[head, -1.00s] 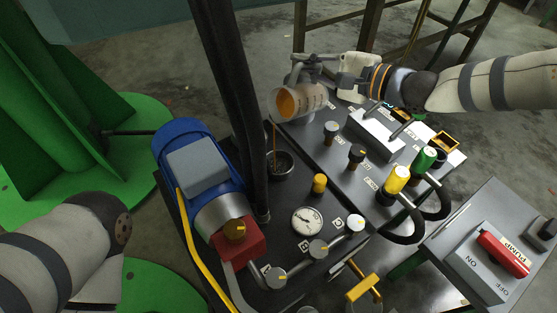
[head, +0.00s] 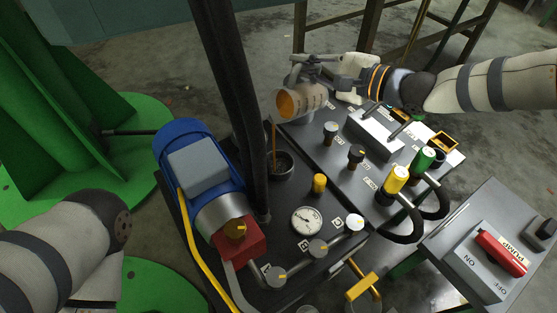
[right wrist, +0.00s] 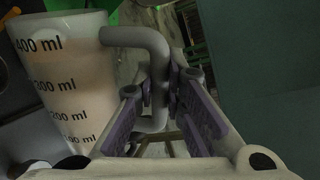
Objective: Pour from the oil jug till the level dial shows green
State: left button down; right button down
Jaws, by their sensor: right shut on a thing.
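The oil jug (head: 306,100) is tilted in the head view, its mouth facing left and down. A thin amber stream (head: 273,145) falls from it into the round dark filler opening (head: 279,166) on the machine's top. My right gripper (head: 302,68) is shut on the jug's handle; in the right wrist view the grey handle (right wrist: 152,80) sits between the finger pads, beside the jug's ml scale (right wrist: 70,85). The round white dial (head: 307,221) has a dark needle; its colour zones are too small to tell. My left arm is at lower left, its gripper outside the picture.
A blue motor (head: 198,165) and a black column stand left of the filler opening. Yellow (head: 397,178) and green (head: 423,158) capped fittings with black hoses are on the right. A pump switch box (head: 485,255) stands at lower right.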

jog(key=shift+s+a+r+n+p, duration=0.25)
jog(key=shift+r+n+p, duration=0.05)
jog(key=shift+p, duration=0.25)
dwell(1.9)
jog(key=shift+s+a+f+n+h+p, duration=0.1)
jog(key=shift+s+a+n+h+p, duration=0.2)
jog(key=shift+p, duration=0.55)
dwell(1.8)
jog(key=shift+w+d, duration=0.1)
